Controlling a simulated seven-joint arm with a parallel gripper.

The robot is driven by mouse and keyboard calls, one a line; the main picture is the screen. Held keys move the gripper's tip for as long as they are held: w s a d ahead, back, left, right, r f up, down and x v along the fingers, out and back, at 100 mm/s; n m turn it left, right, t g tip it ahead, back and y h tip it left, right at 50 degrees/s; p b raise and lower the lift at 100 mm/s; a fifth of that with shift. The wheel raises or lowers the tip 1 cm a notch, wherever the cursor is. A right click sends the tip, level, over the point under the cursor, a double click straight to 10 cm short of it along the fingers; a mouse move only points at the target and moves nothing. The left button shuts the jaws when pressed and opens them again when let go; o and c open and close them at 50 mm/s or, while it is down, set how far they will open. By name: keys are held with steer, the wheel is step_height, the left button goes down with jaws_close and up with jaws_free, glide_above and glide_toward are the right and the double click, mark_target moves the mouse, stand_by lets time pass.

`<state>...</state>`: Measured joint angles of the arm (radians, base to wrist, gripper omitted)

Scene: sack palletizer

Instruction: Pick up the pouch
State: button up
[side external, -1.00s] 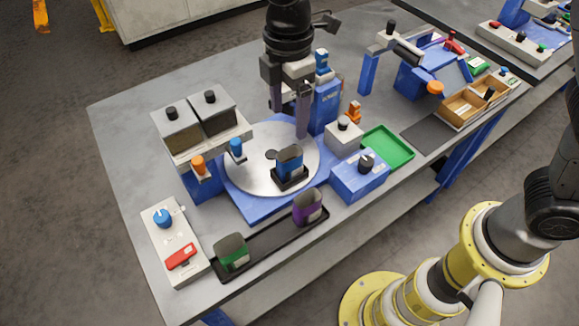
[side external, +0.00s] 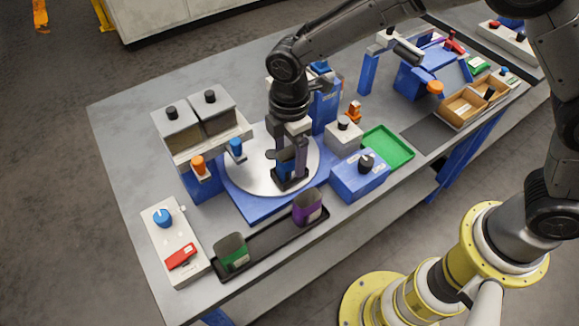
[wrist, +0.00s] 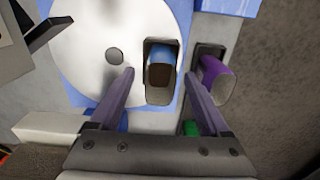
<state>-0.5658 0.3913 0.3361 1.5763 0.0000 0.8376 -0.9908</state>
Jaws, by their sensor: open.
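A blue pouch with a dark top opening (wrist: 160,73) stands in a small black holder (wrist: 151,99) on the round grey turntable (side external: 240,172). In the side view the pouch (side external: 284,168) is partly hidden by my fingers. My gripper (wrist: 159,73) is open above it, one finger to each side of the pouch in the wrist view. In the side view my gripper (side external: 288,164) is down at the pouch. I cannot tell whether a finger touches it. A purple pouch (side external: 307,208) and a green pouch (side external: 232,252) stand in a black tray (side external: 268,244) in front.
A twin-hopper unit (side external: 199,122) stands left of the turntable. A blue box with a black knob (side external: 358,182) and a green tray (side external: 388,147) are on the right. A white control box with a red switch (side external: 176,242) is at the front left. The table's left rear is clear.

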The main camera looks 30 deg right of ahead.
jaws_close()
stand_by(0.4)
steer(key=shift+r, duration=0.1)
